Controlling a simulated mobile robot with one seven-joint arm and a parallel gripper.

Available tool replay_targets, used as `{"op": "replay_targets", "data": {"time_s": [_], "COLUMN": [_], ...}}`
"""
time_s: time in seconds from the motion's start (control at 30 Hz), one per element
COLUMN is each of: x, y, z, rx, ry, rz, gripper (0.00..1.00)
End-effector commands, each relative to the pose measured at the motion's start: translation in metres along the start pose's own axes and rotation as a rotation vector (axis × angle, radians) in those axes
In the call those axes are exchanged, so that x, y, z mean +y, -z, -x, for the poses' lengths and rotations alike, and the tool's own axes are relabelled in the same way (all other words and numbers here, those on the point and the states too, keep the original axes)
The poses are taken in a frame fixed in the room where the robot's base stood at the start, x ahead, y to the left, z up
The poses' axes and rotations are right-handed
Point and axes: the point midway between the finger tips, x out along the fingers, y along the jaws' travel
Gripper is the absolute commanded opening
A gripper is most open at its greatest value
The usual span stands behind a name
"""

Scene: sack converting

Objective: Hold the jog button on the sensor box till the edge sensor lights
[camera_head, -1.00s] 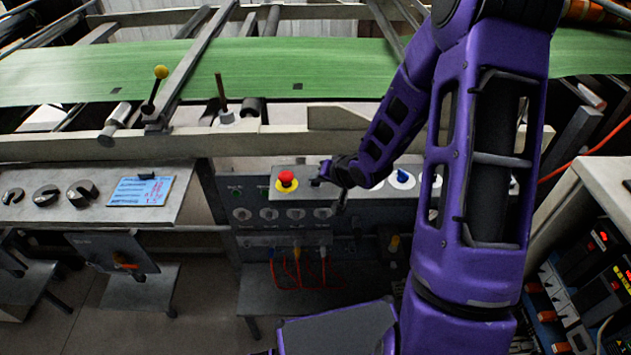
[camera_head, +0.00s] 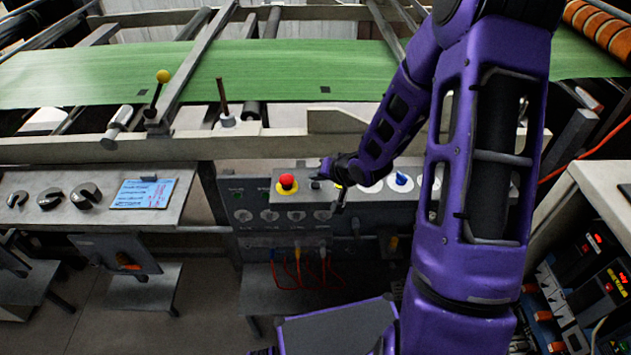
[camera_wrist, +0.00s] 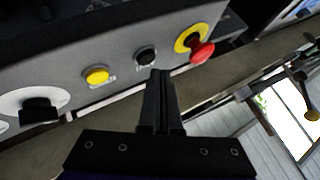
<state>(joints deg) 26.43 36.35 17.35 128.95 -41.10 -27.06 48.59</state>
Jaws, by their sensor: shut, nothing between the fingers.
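The grey sensor box (camera_head: 268,190) carries a red mushroom button on a yellow ring (camera_head: 287,183), a black button (camera_head: 315,184) and a yellow button. In the wrist view the black button (camera_wrist: 146,57) has a small unreadable label. The yellow button (camera_wrist: 97,76) is left of it, and the red button (camera_wrist: 201,50) right. My gripper (camera_wrist: 161,74) is shut and empty. Its tips appear just below the black button in that view; I cannot tell if they touch it. In the head view my gripper (camera_head: 330,172) is at the box. I cannot identify the edge sensor or a lit lamp on it.
The green web (camera_head: 220,75) with dark square marks runs across the back. A beige rail (camera_head: 240,145) lies between web and box. A lower panel with white dials and cables (camera_head: 296,262) is below. A side panel with black knobs (camera_head: 50,198) is at left.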

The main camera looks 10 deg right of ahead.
Motion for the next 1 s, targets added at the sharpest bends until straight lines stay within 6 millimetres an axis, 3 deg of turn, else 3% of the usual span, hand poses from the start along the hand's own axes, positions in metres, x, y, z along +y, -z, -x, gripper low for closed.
{"op": "replay_targets", "data": {"time_s": [0.27, 0.8, 1.0], "x": [-0.001, -0.025, -0.025], "y": [0.001, 0.025, 0.025], "z": [0.001, 0.034, 0.034], "rx": [0.000, 0.001, 0.000], "ry": [0.000, 0.001, 0.000], "rz": [0.000, 0.000, 0.000], "gripper": [0.00, 0.00, 0.00]}}
